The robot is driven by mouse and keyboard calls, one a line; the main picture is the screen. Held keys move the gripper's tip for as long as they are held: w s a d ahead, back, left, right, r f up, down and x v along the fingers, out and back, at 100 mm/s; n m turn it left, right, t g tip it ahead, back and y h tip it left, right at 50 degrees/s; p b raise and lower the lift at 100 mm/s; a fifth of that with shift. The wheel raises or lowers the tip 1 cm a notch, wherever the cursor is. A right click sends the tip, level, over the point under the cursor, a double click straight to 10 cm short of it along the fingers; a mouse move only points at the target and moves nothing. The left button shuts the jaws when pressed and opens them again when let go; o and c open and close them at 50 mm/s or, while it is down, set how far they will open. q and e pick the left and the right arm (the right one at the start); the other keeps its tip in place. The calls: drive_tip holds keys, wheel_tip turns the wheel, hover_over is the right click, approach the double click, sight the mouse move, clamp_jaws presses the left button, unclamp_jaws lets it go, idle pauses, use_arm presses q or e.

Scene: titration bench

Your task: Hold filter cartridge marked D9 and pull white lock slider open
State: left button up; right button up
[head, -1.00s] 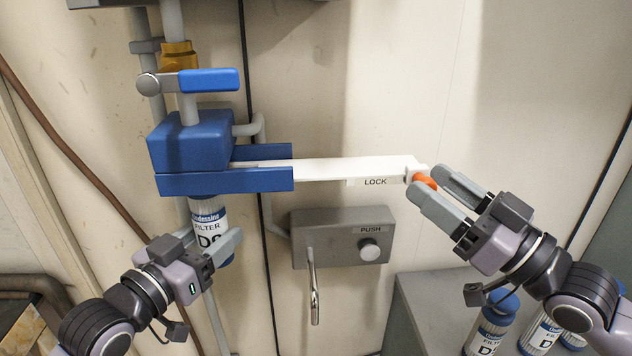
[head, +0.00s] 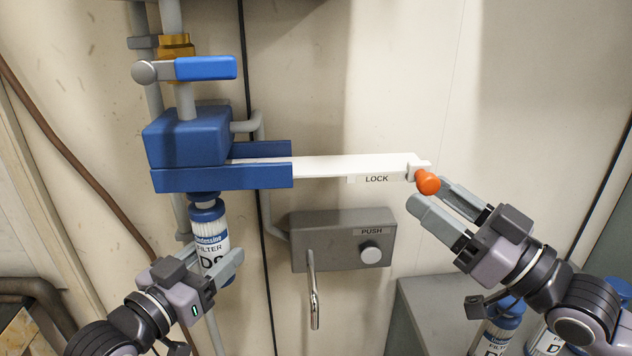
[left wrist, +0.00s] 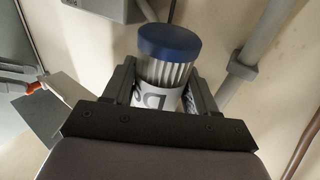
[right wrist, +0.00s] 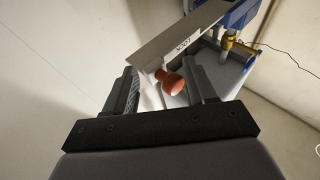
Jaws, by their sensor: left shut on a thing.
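The filter cartridge (head: 210,238), with a blue cap and a label starting with D, hangs upright just below the blue housing (head: 222,178). My left gripper (head: 225,272) is shut on its lower part; the left wrist view shows the cartridge (left wrist: 168,70) between the fingers. The white lock slider (head: 345,167), marked LOCK, sticks far out to the right of the housing. Its orange knob (head: 427,182) is at its right end. My right gripper (head: 432,200) is open beside the knob; the right wrist view shows the knob (right wrist: 172,84) between the spread fingers, touching neither.
A grey box (head: 342,240) marked PUSH, with a round button and a spout, is on the wall below the slider. Spare filter cartridges (head: 495,328) stand at the lower right by a grey cabinet (head: 435,300). A blue-handled valve (head: 205,68) sits above the housing.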

use_arm(q)
drive_tip(key=shift+s+p, duration=0.65)
drive_tip(key=shift+s, duration=0.45)
drive_tip(key=s+p, duration=0.3)
drive_tip(key=s, duration=0.7)
drive_tip(key=shift+s, duration=0.4)
drive_tip(key=shift+s+d, duration=0.1)
